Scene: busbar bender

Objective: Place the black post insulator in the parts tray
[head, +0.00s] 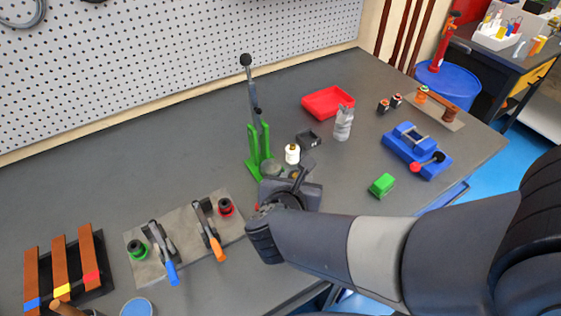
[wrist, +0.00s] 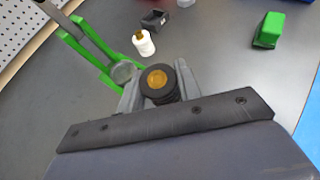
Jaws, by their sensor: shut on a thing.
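The black post insulator (wrist: 158,80), round with a brass-coloured centre, sits between the fingers of my gripper (wrist: 160,85) in the wrist view. The gripper is shut on it. In the head view my gripper (head: 291,176) is over the bench beside the base of the green lever press, and the insulator is mostly hidden there. A red tray (head: 328,103) with raised sides, which looks like the parts tray, stands farther back and to the right, apart from the gripper. Its visible inside looks empty.
The green lever press (head: 257,150) is close on the left. A white insulator (head: 292,154), a small black box (head: 309,139) and a grey bottle (head: 343,123) stand between my gripper and the tray. A green block (head: 382,185) and blue fixture (head: 416,150) are right.

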